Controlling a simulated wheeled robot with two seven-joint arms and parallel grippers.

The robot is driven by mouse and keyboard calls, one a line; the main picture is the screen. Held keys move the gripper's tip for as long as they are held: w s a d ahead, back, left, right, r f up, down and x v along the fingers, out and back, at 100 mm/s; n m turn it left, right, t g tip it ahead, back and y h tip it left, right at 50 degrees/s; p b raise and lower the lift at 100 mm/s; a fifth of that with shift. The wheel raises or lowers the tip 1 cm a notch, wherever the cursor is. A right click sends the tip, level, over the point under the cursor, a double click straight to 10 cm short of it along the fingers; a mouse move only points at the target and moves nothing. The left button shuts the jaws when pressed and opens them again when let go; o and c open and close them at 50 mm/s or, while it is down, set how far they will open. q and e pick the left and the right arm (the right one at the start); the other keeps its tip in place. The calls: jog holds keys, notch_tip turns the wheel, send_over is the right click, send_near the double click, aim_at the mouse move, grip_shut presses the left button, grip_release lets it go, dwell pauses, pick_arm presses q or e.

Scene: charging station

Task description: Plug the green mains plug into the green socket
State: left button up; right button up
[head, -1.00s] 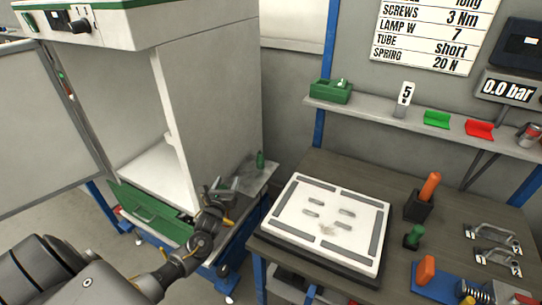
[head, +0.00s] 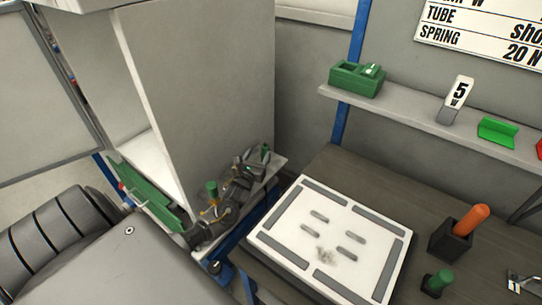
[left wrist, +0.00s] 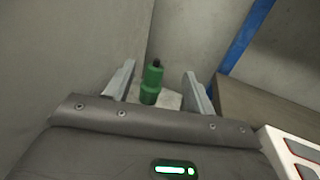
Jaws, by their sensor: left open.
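A small green upright piece with a dark tip (head: 265,151) stands on a grey ledge beside the tall grey-white cabinet; I take it for the green plug. My left gripper (head: 252,168) is open just short of it. In the left wrist view the green piece (left wrist: 152,84) shows between the two spread fingers, beyond the palm, and does not appear gripped. A green box with a recess (head: 357,78) sits on the wall shelf; I cannot tell whether it is the green socket. My right gripper is not in view.
The workbench is on the right, with a white board (head: 335,238), an orange-handled tool (head: 471,219) in a black holder and a green-handled piece (head: 439,281). The ledge (head: 277,160) is narrow.

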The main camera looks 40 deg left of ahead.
pick_arm(q)
jog(key=b, duration=0.4)
send_near(267, 146)
jog(key=shift+w+a+f, duration=0.1)
jog(key=shift+w+f, duration=0.4)
jog(key=shift+f, duration=0.3)
jog(key=shift+w+a+r+p, duration=0.1)
jog(key=shift+p, duration=0.2)
jog(key=shift+w+a, duration=0.15)
jog(key=shift+w, duration=0.2)
jog(key=x, duration=0.4)
jog(key=shift+w+a, duration=0.1)
jog(key=shift+w, duration=0.1)
jog(key=shift+w+a, duration=0.2)
jog(key=shift+w, duration=0.05)
jog(key=x, duration=0.3)
jog(key=shift+a+f+p, duration=0.25)
jog(key=shift+a+p, duration=0.05)
jog(key=shift+w+a, duration=0.2)
jog(key=shift+w, duration=0.5)
